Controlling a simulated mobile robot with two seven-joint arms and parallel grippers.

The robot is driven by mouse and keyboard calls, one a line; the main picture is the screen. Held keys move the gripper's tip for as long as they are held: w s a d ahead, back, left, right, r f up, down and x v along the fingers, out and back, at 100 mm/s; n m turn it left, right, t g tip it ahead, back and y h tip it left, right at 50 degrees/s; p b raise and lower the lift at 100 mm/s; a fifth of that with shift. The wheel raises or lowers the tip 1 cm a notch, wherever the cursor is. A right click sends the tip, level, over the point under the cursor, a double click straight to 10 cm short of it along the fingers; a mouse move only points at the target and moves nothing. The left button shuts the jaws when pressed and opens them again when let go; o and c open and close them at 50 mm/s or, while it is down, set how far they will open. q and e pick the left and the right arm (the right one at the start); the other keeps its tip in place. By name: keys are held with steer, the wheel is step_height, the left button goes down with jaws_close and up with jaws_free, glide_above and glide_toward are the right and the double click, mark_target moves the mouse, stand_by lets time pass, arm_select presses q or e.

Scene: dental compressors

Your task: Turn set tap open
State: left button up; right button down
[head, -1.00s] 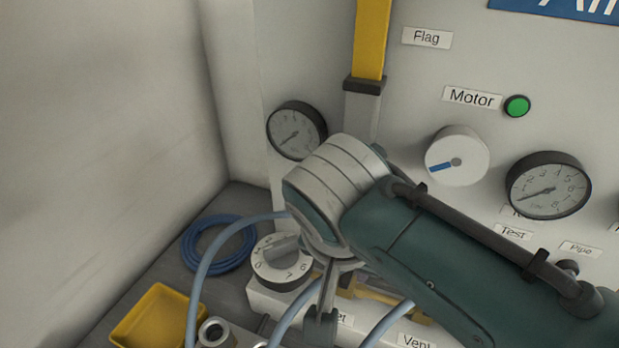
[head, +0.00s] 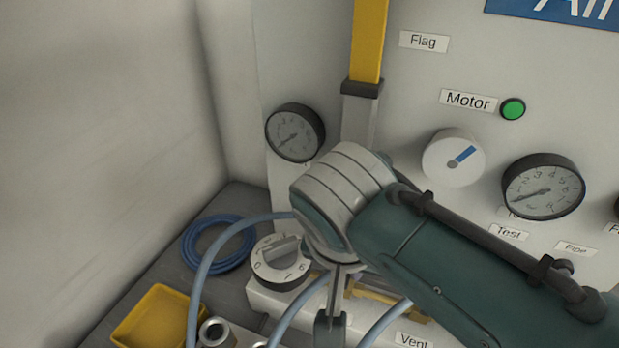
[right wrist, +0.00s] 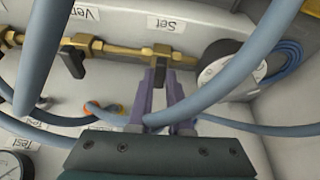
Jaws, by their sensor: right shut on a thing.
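The set tap (right wrist: 162,52) is a brass fitting on the brass pipe beneath the "Set" label in the right wrist view. Its dark handle (right wrist: 160,68) points away from the pipe into my gripper. My right gripper (right wrist: 166,92) has purple fingers, shut on that handle; the fingers cover part of it. In the head view my right arm hides the set tap and most of the gripper. My left gripper is in neither view.
A vent tap with a black handle (right wrist: 73,62) sits on the same pipe. Blue-grey hoses (right wrist: 245,65) cross close to the gripper. A white numbered dial (head: 280,262), a yellow tray (head: 155,318) and a coiled blue hose (head: 218,243) are at the left. Gauges (head: 543,187) are on the panel.

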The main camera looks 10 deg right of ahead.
steer(key=shift+s+d+r+n+y+p, duration=0.1)
steer(key=shift+r+n+y+p, duration=0.1)
steer(key=shift+n+p, duration=0.35)
steer(key=shift+d+r+n+y+p, duration=0.1)
steer(key=shift+n+y+p, duration=0.1)
steer(key=shift+n+p, duration=0.35)
steer(key=shift+f+n+t+y+p, duration=0.1)
steer(key=shift+n+t+y+p, duration=0.2)
steer(key=shift+n+p, duration=0.4)
steer(key=n+y+p, duration=0.1)
steer(key=n, duration=0.2)
steer(key=shift+d, duration=0.2)
steer(key=shift+d+f+n+y, duration=0.1)
steer(key=shift+n+y, duration=0.3)
steer(key=shift+n, duration=0.5)
steer(key=shift+d+f+n+y, duration=0.1)
steer(key=shift+n+y, duration=0.2)
steer(key=shift+n, duration=0.7)
steer(key=shift+n+y, duration=0.3)
steer(key=shift+n, duration=0.5)
steer(key=n, duration=0.1)
steer(key=n+b, duration=0.1)
steer(key=n+g+y+b, duration=0.1)
steer(key=shift+w+d+f, duration=0.1)
steer(key=shift+w+d, duration=0.05)
steer(key=shift+w, duration=0.1)
steer(key=shift+n+g+y+b, duration=0.35)
steer(key=shift+n+b, duration=0.3)
steer(key=shift+n, duration=0.45)
